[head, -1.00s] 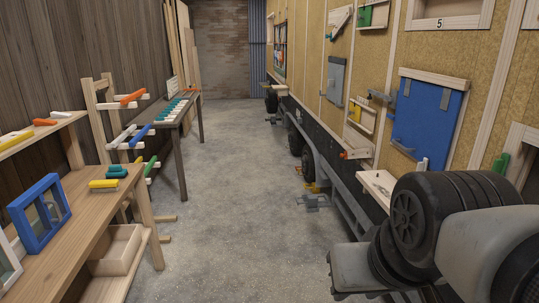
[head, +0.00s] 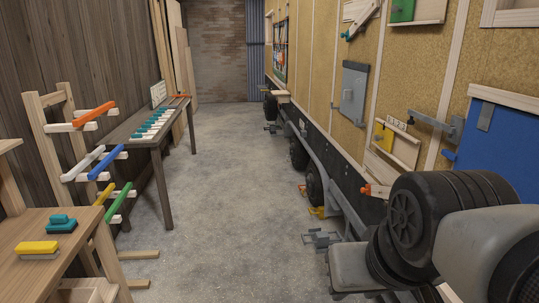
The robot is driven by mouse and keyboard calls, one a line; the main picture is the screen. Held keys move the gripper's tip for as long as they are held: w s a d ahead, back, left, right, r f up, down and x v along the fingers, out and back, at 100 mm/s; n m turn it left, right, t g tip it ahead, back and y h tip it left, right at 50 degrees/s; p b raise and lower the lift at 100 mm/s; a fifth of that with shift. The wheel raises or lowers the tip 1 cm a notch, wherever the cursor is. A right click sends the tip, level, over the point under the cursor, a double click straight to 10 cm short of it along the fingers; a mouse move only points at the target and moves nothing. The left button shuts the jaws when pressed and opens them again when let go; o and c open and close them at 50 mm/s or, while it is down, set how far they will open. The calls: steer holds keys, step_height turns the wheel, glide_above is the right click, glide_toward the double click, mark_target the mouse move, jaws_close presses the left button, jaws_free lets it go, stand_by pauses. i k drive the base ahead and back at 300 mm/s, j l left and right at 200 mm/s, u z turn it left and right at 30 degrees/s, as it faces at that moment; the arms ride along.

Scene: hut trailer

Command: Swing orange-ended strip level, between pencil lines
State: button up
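I cannot pick out the orange-ended strip or any pencil lines for certain. A small orange-ended piece (head: 376,190) sits low on the trailer wall at right, partly behind my arm. A pale tilted strip (head: 365,16) with a teal end is on a wall panel at the top, cut by the frame edge. An orange bar (head: 94,114) lies on the wooden rack at left. My arm fills the lower right, and my gripper's fingers do not show.
The concrete floor aisle (head: 230,200) is clear ahead. At left stand a workbench (head: 25,220) with yellow and teal blocks, the rack (head: 53,125) with coloured bars, and a dark table (head: 150,128). At right, trailer wheels (head: 315,185) and a grey foot (head: 321,238) stick out.

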mark_target(372, 190)
steer(key=i, duration=1.6)
steer(key=i+z, duration=0.2)
steer(key=i, duration=0.25)
steer(key=i+j+z, duration=0.15)
steer(key=i, duration=0.25)
steer(key=i+j+z, duration=0.2)
steer(key=i, duration=0.25)
